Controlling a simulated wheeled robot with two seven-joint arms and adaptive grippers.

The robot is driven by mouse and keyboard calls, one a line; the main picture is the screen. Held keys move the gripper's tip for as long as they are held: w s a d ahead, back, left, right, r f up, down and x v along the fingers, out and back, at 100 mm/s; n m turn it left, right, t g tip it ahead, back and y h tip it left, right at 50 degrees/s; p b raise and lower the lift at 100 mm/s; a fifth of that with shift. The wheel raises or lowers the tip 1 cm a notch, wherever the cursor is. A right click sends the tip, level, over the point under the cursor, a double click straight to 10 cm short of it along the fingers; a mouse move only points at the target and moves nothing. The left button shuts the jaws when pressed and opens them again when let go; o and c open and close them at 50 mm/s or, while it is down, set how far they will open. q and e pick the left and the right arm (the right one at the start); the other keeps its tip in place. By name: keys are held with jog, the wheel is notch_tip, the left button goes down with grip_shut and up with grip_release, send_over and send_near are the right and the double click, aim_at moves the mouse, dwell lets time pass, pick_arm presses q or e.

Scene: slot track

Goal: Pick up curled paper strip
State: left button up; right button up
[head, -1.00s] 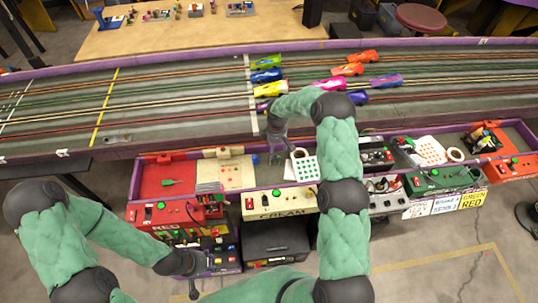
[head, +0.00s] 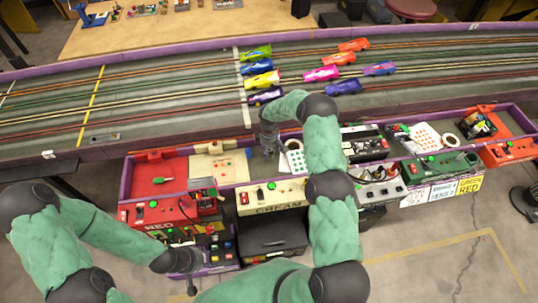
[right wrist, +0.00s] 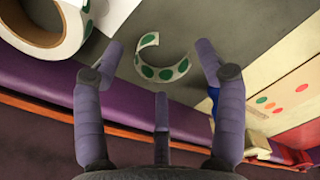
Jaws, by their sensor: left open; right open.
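The curled paper strip (right wrist: 160,72) is white with green dots. In the right wrist view it lies as an open C on a grey surface. My right gripper (right wrist: 159,62) is open, with its fingers apart on either side of the strip and one finger below it in the picture. I cannot tell whether any finger touches it. In the head view my right gripper (head: 269,147) is over the tray behind the CREAM box, and I cannot make out the strip there. My left gripper (head: 191,286) is low at the front left, open and empty.
A white roll with green dots (right wrist: 38,32) lies beside the strip; a dotted sheet (head: 294,158) is right of the gripper. A purple wall (right wrist: 45,85) borders the tray. Cream (head: 219,168) and red (head: 160,176) panels lie left. Slot cars stand on the track behind.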

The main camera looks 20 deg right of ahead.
jog(key=shift+f, duration=0.85)
jog(key=c, duration=0.8)
jog(key=shift+o, duration=0.2)
jog(key=shift+r, duration=0.1)
